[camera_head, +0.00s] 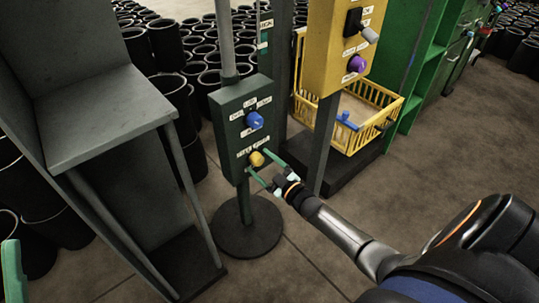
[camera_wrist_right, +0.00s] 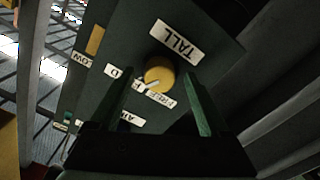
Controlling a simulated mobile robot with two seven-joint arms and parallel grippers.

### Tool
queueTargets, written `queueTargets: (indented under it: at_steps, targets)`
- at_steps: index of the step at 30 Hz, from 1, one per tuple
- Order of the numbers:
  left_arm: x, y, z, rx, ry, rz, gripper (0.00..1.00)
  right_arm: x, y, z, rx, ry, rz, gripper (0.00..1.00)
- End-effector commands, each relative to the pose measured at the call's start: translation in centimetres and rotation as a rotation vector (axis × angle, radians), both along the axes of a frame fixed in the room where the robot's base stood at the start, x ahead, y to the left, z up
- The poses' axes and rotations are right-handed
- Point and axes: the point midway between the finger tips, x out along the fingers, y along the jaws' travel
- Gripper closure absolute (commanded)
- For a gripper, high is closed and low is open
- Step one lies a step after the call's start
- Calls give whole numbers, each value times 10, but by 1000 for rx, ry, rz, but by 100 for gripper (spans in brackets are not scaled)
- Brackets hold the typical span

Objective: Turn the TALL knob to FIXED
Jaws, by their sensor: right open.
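The yellow knob (camera_head: 257,158) is the lower of two knobs on a dark green box on a post. In the wrist view the same yellow knob (camera_wrist_right: 159,74) sits beside a label reading TALL (camera_wrist_right: 176,40). A pale mark on the knob lies towards the FREE label (camera_wrist_right: 159,95). Other labels around it are partly cut off or hidden. My right gripper (camera_head: 259,162) is open, its green fingers one on each side of the knob, apparently not gripping it. A green finger, apparently of my left gripper (camera_head: 12,270), shows at the left edge; its opening is hidden.
A blue knob (camera_head: 254,120) sits just above on the same box. A yellow box (camera_head: 331,45) with a purple knob stands to the right, above a yellow basket (camera_head: 391,103). A grey-green stand (camera_head: 105,115) is at left. Many black sleeves fill the background.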

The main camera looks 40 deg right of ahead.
Motion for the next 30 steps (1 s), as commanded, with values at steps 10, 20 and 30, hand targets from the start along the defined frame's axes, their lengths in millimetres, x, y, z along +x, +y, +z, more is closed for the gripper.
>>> queueTargets:
  at_steps: [10,20,30]
  targets:
    - [3,2,20,9,2,24,50,-57,-5,2,0,3,-1,20]
    - [50,10,-52,9,353,90,50,-106,-8,1,2,3,-1,20]
    - [59,12,-75,11,452,104,50,-123,-10,0,0,0,-1,20]
